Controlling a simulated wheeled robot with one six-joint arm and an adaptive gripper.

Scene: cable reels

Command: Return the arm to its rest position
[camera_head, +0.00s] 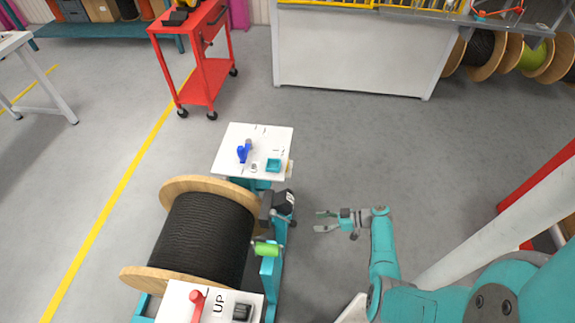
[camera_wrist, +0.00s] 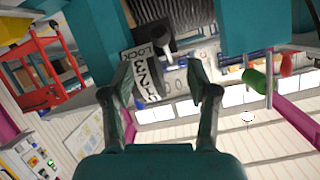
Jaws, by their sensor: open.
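My gripper (camera_head: 322,221) is at the end of my teal arm, to the right of the reel stand in the head view. Its two fingers are apart with nothing between them. In the head view, the dark unit (camera_head: 278,206) on the stand is left of the fingertips, with a clear gap. A green handle (camera_head: 266,249) is below it.
The black cable reel (camera_head: 203,238) with wooden flanges stands left of my arm. A small white table (camera_head: 232,163) holds blue and teal parts. A red cart (camera_head: 203,85) and a white bench (camera_head: 352,55) are farther back. Grey floor (camera_head: 375,150) is free between bench and arm.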

